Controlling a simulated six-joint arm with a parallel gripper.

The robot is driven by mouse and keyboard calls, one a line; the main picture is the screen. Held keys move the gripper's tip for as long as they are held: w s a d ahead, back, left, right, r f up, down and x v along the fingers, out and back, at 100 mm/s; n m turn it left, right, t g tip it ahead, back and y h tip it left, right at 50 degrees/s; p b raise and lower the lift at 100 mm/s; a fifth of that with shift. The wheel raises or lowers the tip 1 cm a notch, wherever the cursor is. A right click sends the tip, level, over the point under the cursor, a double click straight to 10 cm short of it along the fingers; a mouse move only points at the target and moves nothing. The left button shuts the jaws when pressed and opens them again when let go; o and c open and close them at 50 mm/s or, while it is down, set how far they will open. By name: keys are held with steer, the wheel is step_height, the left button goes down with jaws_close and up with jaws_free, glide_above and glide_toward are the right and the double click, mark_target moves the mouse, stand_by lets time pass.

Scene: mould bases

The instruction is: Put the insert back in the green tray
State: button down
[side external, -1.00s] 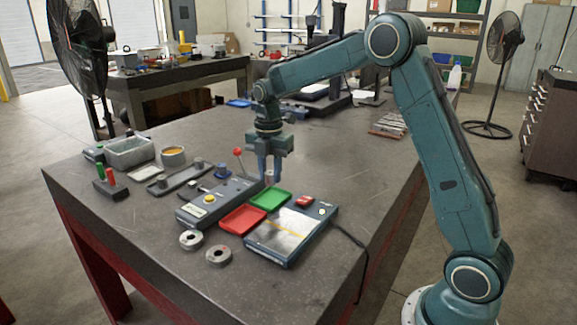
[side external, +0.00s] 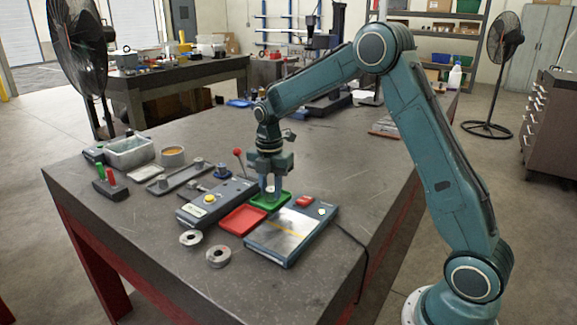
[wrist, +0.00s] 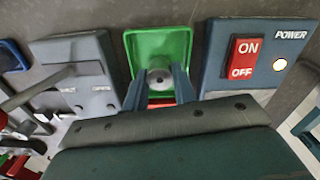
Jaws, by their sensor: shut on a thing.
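The insert (wrist: 160,76) is a small grey metal cylinder between my gripper's fingertips in the wrist view. My gripper (side external: 270,193) is shut on it, low over the green tray (side external: 259,205). The insert also shows in the side view (side external: 270,190), partly hidden by the fingers. The green tray in the wrist view (wrist: 143,47) lies around and behind the insert. I cannot tell whether the insert touches the tray floor.
A red tray (side external: 243,220) lies in front of the green tray. A box with an ON/OFF switch (side external: 289,238) stands to the right. Two metal rings (side external: 218,257) lie in front.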

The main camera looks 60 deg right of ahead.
steer(key=c, duration=1.1)
jaws_free()
steer(key=shift+o, duration=0.2)
step_height(320, 180, up, 14)
